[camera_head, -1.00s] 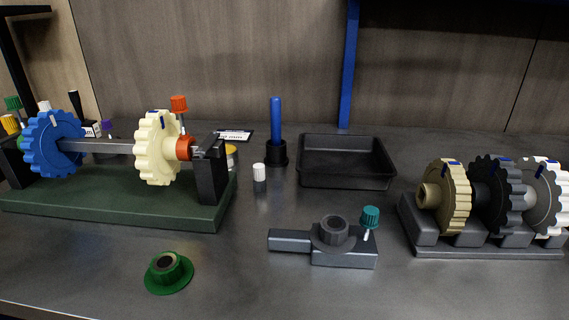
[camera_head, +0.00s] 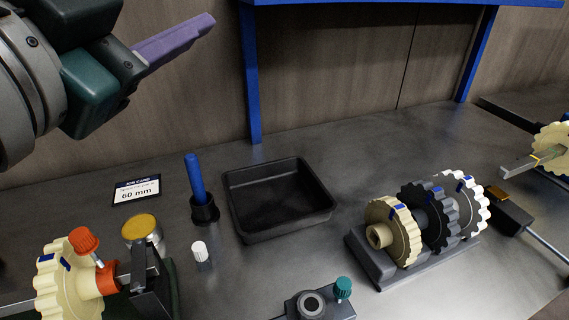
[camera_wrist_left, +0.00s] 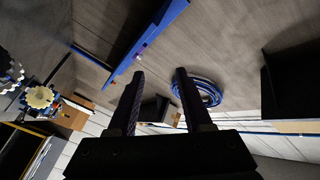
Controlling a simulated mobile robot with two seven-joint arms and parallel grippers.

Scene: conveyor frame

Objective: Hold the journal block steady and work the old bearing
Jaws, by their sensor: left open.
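The journal block (camera_head: 315,306) is a grey block at the bottom edge of the head view, partly cut off. A dark round bearing (camera_head: 311,303) sits in it, and a teal knob (camera_head: 343,289) stands at its right. My left gripper (camera_head: 178,42) is raised at the upper left, far above the table and well apart from the block. Its purple fingers point up and right. In the left wrist view its two fingers (camera_wrist_left: 159,92) are spread with nothing between them. My right gripper is not seen.
An empty black tray (camera_head: 280,236) lies mid-table. A blue-handled tool (camera_head: 195,178) stands in a black holder left of it. A rack (camera_head: 375,268) with several gears is at right. A shaft stand (camera_head: 152,285) with a cream gear (camera_head: 72,282) is at lower left.

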